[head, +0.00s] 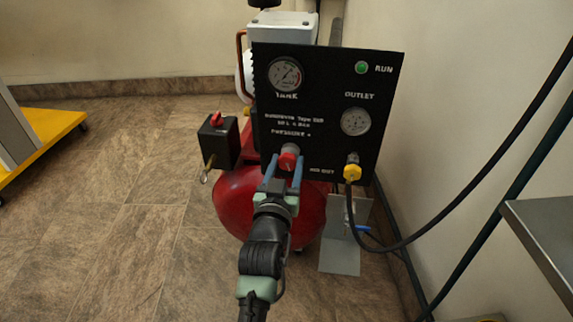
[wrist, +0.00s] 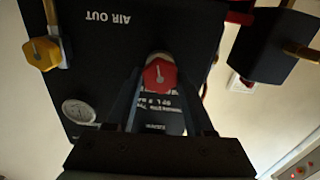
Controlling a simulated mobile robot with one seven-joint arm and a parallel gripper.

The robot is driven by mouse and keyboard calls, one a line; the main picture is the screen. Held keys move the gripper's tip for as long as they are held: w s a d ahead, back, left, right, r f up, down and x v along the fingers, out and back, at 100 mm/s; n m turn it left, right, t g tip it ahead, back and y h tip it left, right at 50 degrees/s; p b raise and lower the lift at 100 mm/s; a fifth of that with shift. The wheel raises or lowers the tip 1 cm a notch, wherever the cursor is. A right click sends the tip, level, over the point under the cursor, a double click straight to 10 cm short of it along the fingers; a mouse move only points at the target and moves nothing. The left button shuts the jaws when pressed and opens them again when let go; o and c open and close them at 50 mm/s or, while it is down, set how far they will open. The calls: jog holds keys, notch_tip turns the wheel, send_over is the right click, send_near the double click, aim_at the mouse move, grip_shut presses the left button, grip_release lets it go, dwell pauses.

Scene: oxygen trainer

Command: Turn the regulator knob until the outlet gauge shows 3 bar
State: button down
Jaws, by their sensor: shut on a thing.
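The red regulator knob (head: 289,157) sits low on the black panel (head: 330,75) of the compressor. My gripper (head: 283,172) is shut on it, with one finger on each side. In the wrist view the knob (wrist: 159,74) shows between the fingertips with a pale pointer line on its face. The outlet gauge (head: 356,121) is on the panel's right side, under the label OUTLET; its needle is too small to read. It also shows in the wrist view (wrist: 79,111), upside down and unreadable. The tank gauge (head: 285,74) is at the panel's upper left.
A green RUN lamp (head: 362,68) is lit at upper right. A yellow air-out fitting (head: 352,173) carries a black hose to the right. A black switch box (head: 218,140) with a red knob stands left of the panel. A metal table (head: 545,230) edges in at right.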

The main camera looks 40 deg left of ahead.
jog(key=n+p, duration=0.1)
jog(key=n, duration=0.2)
jog(key=shift+n, duration=0.4)
jog(key=n, duration=0.3)
jog(key=shift+n+p, duration=0.3)
jog(key=shift+p, duration=0.05)
jog(key=n, duration=0.3)
jog(key=shift+f+n+p, duration=0.1)
jog(key=shift+n+p, duration=0.2)
jog(key=shift+s+a+f+n, duration=0.1)
jog(key=shift+n, duration=1.7)
jog(key=shift+c, duration=1.4)
grip_release()
jog(key=shift+s+p, duration=0.1)
jog(key=shift+p, duration=0.2)
